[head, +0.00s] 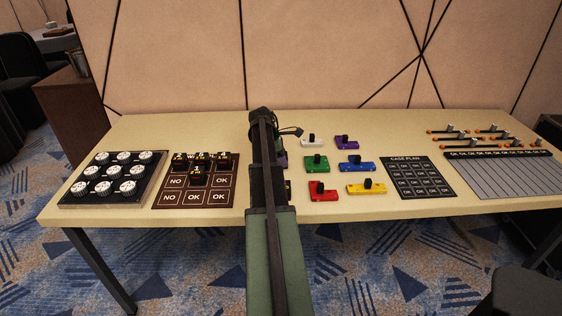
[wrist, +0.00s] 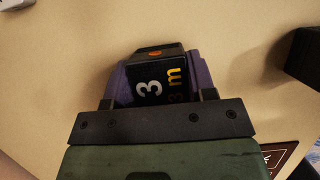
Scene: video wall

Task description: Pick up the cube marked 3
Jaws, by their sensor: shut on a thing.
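In the wrist view, the cube marked 3 (wrist: 150,88) is dark, with a white 3, a yellowish second marking beside it, and an orange spot on its far side. My gripper (wrist: 158,78) is shut on it, with purple parts on either side of the cube. Pale table surface shows around it; whether the cube touches the table I cannot tell. In the head view my arm covers most of the gripper and the cube.
A dark mat with NO and OK cells (head: 173,198) bears several dark cubes left of my arm. A rack of white knobs (head: 112,180) stands farther left. Coloured blocks with black knobs (head: 316,162) lie right of my arm.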

